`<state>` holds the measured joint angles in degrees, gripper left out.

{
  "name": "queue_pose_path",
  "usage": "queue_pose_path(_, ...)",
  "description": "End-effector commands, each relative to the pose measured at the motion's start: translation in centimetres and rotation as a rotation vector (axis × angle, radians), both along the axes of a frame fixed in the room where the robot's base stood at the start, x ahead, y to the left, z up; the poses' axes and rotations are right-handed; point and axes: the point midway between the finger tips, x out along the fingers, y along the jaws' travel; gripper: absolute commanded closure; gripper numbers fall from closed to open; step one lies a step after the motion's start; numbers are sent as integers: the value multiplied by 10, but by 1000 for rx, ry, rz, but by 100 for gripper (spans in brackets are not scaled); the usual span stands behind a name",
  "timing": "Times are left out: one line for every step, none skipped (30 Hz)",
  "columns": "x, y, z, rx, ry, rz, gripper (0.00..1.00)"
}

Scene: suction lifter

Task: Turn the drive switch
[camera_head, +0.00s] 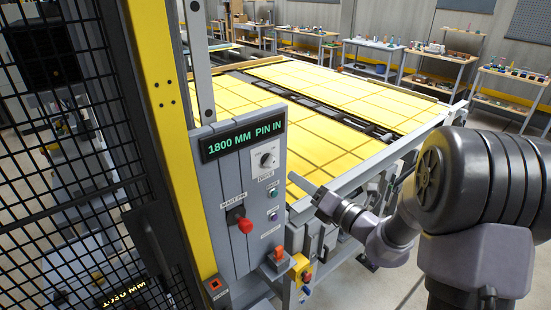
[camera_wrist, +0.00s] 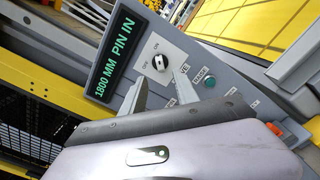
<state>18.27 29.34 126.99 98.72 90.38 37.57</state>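The drive switch (camera_head: 266,160) is a round dark knob on a white plate, high on the grey control panel (camera_head: 215,185). In the wrist view the knob (camera_wrist: 160,62) shows below OFF and ON marks; I cannot tell for sure which it points to. A label ending in "VE" is partly hidden below it. My gripper (camera_head: 297,181) is right of and slightly below the switch in the head view. In the wrist view my gripper (camera_wrist: 160,78) has its two fingers apart, tips just below and either side of the knob. Nothing shows between them; contact is not visible.
The display (camera_head: 243,141) reads "1800 MM PIN IN". Below the switch are a green button (camera_head: 272,193), a red mast pin handle (camera_head: 245,225) and an orange-red control (camera_head: 278,256). A yellow post (camera_head: 165,110) and mesh fence stand left. A yellow-topped table (camera_head: 350,100) lies behind.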

Motion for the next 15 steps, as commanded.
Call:
queue_pose_path(12, 10, 1, -1, -1, 6, 64)
queue_pose_path(19, 15, 1, 0, -1, 5, 64)
queue_pose_path(29, 22, 1, -1, -2, 5, 64)
queue_pose_path(36, 27, 1, -1, 0, 6, 64)
queue_pose_path(43, 31, 1, -2, -1, 4, 64)
queue_pose_path(51, 37, 1, -3, -1, 5, 64)
queue_pose_path(57, 40, 1, -2, -1, 4, 64)
queue_pose_path(62, 44, 1, -2, -1, 5, 64)
queue_pose_path(68, 48, 1, -2, -2, 3, 64)
queue_pose_path(72, 50, 1, -3, -1, 4, 64)
queue_pose_path(75, 52, 1, -3, -1, 4, 64)
queue_pose_path(79, 55, 1, -3, -1, 3, 64)
queue_pose_path(81, 56, 1, -2, -1, 2, 64)
queue_pose_path(82, 57, 1, -3, -1, 2, 64)
queue_pose_path(84, 58, 1, -3, -1, 2, 64)
